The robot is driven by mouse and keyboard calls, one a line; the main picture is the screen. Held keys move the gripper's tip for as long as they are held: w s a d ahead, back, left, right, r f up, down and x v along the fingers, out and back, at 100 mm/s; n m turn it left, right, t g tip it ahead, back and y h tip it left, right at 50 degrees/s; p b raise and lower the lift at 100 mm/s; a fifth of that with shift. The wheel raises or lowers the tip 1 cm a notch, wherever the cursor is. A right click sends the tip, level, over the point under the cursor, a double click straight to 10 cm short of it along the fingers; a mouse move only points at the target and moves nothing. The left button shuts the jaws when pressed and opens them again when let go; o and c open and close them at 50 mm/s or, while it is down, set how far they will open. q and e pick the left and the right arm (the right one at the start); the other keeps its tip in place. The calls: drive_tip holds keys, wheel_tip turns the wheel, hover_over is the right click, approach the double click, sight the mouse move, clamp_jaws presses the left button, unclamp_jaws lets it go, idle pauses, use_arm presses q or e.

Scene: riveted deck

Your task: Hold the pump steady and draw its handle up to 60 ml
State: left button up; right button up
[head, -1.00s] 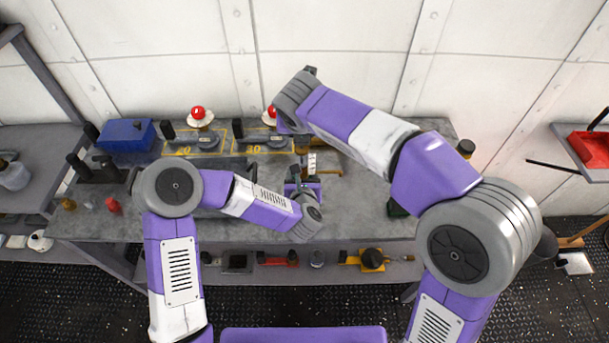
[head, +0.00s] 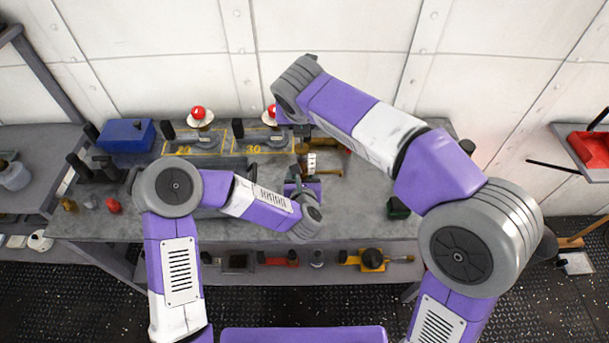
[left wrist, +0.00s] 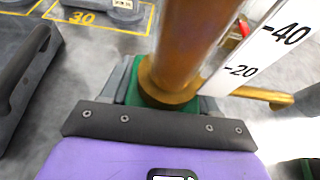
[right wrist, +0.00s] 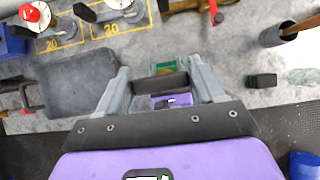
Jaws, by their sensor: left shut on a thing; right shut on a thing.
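The pump has an upright brass barrel (left wrist: 190,45) in the left wrist view, on a green foot (left wrist: 165,108). A white scale (left wrist: 265,45) beside it shows the marks 20 and 40. In the right wrist view my right gripper (right wrist: 160,82) is shut on the dark crossbar handle (right wrist: 160,84), seen from above. In the head view the scale (head: 312,162) shows between my arms, which hide most of the pump. The handle's level against the scale cannot be read.
Red-knobbed devices (head: 198,116) stand behind on yellow-marked spots 20 and 30. A blue box (head: 127,135) is at the back left. In the right wrist view a grey tray (right wrist: 80,83) lies left of the pump and a dark cup (right wrist: 278,32) stands to the right.

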drive_tip(key=shift+r, duration=0.6)
drive_tip(key=o, duration=1.1)
drive_tip(key=shift+f, duration=0.1)
drive_tip(key=w+r+v, duration=0.1)
drive_tip(key=w+v, duration=0.1)
drive_tip(key=v, duration=1.4)
drive_tip(key=shift+r, duration=0.4)
drive_tip(key=shift+w, duration=0.1)
drive_tip(key=shift+c, duration=0.3)
